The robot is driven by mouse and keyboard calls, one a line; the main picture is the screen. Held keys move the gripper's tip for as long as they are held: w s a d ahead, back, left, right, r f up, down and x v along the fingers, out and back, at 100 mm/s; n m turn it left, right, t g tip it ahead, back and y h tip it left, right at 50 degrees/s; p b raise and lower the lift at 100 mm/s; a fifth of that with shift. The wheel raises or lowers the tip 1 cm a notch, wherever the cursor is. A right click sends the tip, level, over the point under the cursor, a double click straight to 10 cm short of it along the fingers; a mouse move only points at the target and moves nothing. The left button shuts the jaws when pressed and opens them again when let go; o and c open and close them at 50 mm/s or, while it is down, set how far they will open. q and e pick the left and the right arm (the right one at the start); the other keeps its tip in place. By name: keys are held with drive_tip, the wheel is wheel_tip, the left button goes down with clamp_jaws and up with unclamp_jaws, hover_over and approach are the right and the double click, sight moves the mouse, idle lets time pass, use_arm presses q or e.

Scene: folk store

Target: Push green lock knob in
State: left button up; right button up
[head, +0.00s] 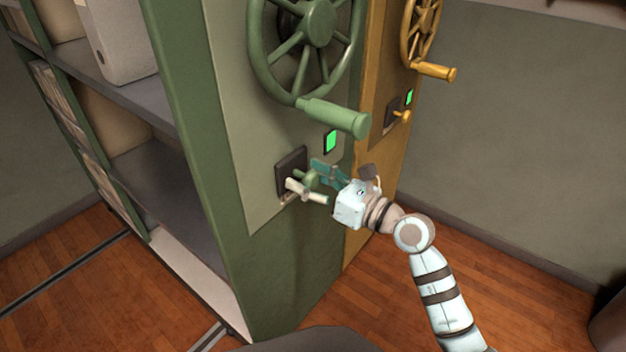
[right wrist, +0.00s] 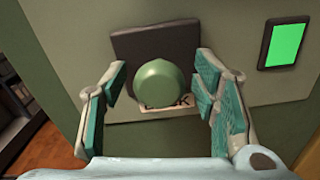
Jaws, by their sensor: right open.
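The green lock knob (right wrist: 163,84) is a round green knob in front of a dark square plate (right wrist: 152,50) on the green shelf unit's end panel. In the head view the knob (head: 306,179) shows partly between the fingers of my right gripper (head: 314,184). In the right wrist view my right gripper (right wrist: 160,100) is open, with one finger on each side of the knob and a gap visible on both sides. A pale label under the knob is partly covered by it. My left gripper is in neither view.
A green handwheel (head: 318,22) with a protruding handle (head: 335,117) is above the knob. A lit green indicator (head: 331,141) is at its upper right. A yellow unit with its own wheel (head: 421,30) and yellow knob (head: 402,116) stands behind. Open floor lies to the right.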

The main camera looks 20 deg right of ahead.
drive_tip(key=v, duration=1.2)
